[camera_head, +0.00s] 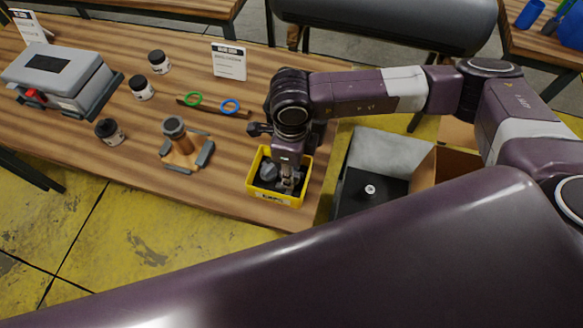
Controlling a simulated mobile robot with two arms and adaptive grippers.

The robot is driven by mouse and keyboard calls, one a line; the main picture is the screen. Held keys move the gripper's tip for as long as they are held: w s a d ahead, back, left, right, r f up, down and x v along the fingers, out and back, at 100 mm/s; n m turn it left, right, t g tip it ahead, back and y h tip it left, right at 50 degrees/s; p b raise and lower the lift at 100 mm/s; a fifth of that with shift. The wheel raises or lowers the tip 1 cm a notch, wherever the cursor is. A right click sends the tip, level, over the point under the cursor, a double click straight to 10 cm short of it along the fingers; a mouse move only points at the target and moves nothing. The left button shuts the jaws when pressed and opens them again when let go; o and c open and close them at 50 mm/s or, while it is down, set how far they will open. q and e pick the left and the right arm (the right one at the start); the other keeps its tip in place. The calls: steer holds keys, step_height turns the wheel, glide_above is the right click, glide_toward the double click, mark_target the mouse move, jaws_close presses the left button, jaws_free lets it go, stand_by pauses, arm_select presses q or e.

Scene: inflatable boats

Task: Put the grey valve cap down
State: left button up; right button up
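A small yellow bin (251,184) stands at the front right corner of the wooden table. My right arm comes in from the right, and its gripper (287,186) points down into the bin. A rounded dark grey piece (268,170), which looks like a grey valve cap, is in the bin just left of the fingers. I cannot tell whether the fingers touch it or hold anything, since they are small and dark here. A brown post with a dark grey top (174,127) stands on a small base left of the bin. My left gripper is not in view.
A grey case (58,75) is at left. Open boxes (390,150) stand right of the table.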

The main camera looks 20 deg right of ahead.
steer(key=shift+f+b, duration=0.4)
steer(key=shift+b, duration=0.15)
steer(key=o, duration=0.7)
steer(key=shift+r, duration=0.1)
steer(key=shift+o, duration=0.2)
steer(key=shift+r+p, duration=0.35)
steer(key=shift+p, duration=0.2)
steer(key=shift+r, duration=0.3)
step_height(320, 180, up, 11)
steer(key=b, duration=0.3)
steer(key=shift+r, duration=0.2)
